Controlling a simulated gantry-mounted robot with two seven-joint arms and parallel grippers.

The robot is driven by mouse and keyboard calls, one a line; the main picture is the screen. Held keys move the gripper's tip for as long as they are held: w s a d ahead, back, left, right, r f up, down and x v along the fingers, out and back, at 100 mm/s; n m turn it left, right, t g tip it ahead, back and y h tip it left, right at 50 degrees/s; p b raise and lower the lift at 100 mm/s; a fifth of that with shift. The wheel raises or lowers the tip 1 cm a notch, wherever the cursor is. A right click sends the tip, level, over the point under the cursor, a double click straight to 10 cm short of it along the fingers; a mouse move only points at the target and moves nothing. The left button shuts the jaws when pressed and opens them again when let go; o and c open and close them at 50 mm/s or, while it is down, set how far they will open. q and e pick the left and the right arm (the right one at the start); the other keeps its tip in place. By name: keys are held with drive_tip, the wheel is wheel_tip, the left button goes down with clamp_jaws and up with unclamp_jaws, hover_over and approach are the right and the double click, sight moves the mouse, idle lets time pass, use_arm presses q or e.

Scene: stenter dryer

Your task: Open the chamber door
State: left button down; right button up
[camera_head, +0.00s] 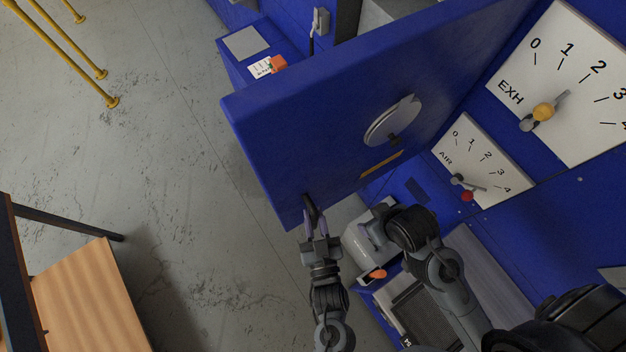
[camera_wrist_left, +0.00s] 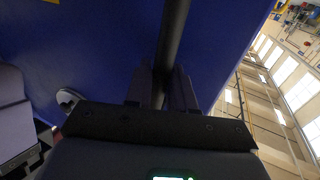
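The blue chamber door (camera_head: 320,125) stands swung out from the blue machine, with a round silver disc (camera_head: 392,121) on its visible face. My left gripper (camera_head: 313,215) is at the door's lower edge. In the left wrist view, a long dark handle bar (camera_wrist_left: 172,40) runs along the blue door (camera_wrist_left: 90,50). The bar fills the gap between the fingers of my left gripper (camera_wrist_left: 162,85), which look shut on it. My right gripper (camera_head: 371,232) is near a light grey box, away from the door; its fingers are not clear.
Dials marked EXH (camera_head: 560,85) and AIR (camera_head: 482,165) are right of the door. The light grey box (camera_head: 362,248) and an orange knob (camera_head: 378,273) lie below it. A wooden-topped table (camera_head: 90,300) stands lower left, with yellow rails (camera_head: 65,55) upper left. The floor between is clear.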

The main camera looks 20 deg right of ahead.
use_arm(q)
drive_tip(key=c, duration=1.2)
unclamp_jaws()
drive_tip(key=shift+d, duration=0.2)
drive_tip(key=shift+o, duration=0.5)
drive_tip(key=shift+s+a+f, duration=0.1)
drive_tip(key=shift+s+a, duration=0.05)
drive_tip(key=shift+s, duration=0.35)
drive_tip(key=s+a+b, duration=0.2)
drive_tip(key=s+b, duration=0.1)
drive_tip(key=s, duration=0.6)
drive_tip(key=shift+s, duration=0.35)
drive_tip(key=shift+w+r, duration=0.1)
drive_tip(key=shift+r, duration=0.1)
